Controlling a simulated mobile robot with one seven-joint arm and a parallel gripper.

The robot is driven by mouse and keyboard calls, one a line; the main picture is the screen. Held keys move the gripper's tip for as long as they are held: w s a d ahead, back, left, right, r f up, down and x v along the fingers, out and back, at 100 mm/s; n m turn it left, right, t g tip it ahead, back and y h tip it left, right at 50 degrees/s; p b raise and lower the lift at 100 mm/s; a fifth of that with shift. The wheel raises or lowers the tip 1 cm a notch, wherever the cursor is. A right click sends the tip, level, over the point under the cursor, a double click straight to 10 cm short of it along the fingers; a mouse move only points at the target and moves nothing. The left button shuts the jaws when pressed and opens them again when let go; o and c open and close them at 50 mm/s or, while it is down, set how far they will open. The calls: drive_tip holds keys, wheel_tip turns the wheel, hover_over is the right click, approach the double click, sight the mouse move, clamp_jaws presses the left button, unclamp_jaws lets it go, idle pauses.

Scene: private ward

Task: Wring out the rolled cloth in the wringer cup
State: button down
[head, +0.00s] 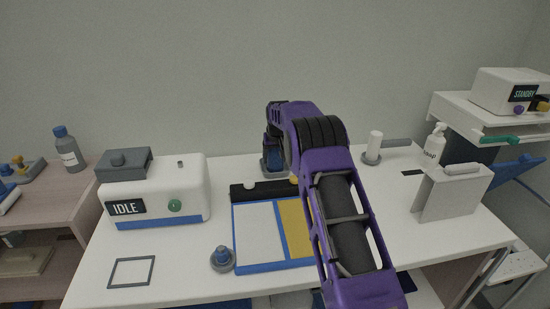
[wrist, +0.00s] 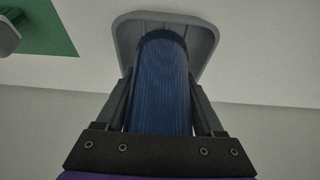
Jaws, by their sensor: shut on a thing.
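A dark blue ribbed roll (wrist: 160,85), which looks like the rolled cloth, stands between the fingers of my gripper (wrist: 158,100) in the wrist view. My gripper is shut on it. The roll's far end meets a grey, round-cornered dish (wrist: 203,38), which looks like the wringer cup; how deep it sits in it is hidden. In the head view the blue roll (head: 272,150) shows upright at the back of the white table, over its grey base (head: 267,170). My purple arm hides part of that area.
A white machine reading IDLE (head: 160,195) stands left on the table. A blue-edged board (head: 262,268), a grey knob (head: 222,258) and a square outline (head: 132,273) lie in front. A white cylinder (head: 375,142) on a grey base and a grey panel (head: 450,192) stand right.

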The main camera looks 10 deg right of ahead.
drive_tip(key=shift+s+f, duration=0.1)
drive_tip(key=shift+f, duration=0.2)
drive_tip(key=n, duration=0.1)
drive_tip(key=n+y, duration=0.1)
drive_tip(key=n, duration=0.1)
drive_tip(key=shift+s+a+n, duration=0.1)
drive_tip(key=shift+a+n, duration=0.1)
drive_tip(key=shift+n, duration=0.1)
drive_tip(key=shift+a+n+g+y+p, duration=0.15)
drive_tip(key=shift+n+g+y+p, duration=0.15)
drive_tip(key=shift+n+y, duration=0.35)
drive_tip(key=m+h, duration=0.2)
drive_tip(key=m, duration=0.1)
drive_tip(key=shift+m, duration=0.35)
drive_tip(key=shift+d+m, duration=0.3)
drive_tip(key=shift+m, duration=0.3)
drive_tip(key=shift+h, duration=0.25)
